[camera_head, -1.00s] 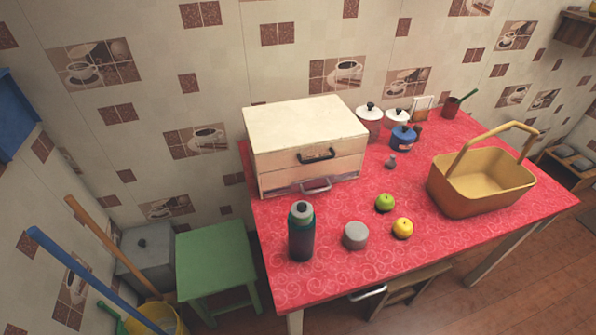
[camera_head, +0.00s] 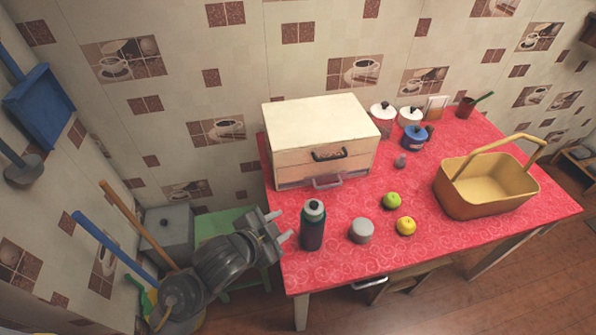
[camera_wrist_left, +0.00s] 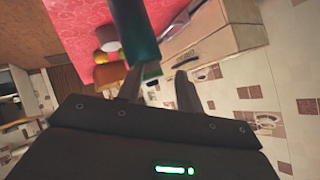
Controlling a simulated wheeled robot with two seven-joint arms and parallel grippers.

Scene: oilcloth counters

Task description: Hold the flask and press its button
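The flask (camera_head: 312,226) is dark teal with a grey cap. It stands upright near the left front edge of the red table. The button cannot be made out clearly on its cap. My left gripper (camera_head: 281,225) is just left of the flask, with its two fingers apart and pointing at it. In the left wrist view the flask (camera_wrist_left: 137,30) shows beyond the fingertips (camera_wrist_left: 158,82), in line with the left finger. Nothing is between the fingers. My right gripper is not in view.
A grey round container (camera_head: 361,231), a green apple (camera_head: 391,201) and a yellow apple (camera_head: 406,226) are right of the flask. A cream drawer box (camera_head: 320,135) stands behind it. A yellow basket (camera_head: 485,190) is at the right. A green stool (camera_head: 225,220) is below my left arm.

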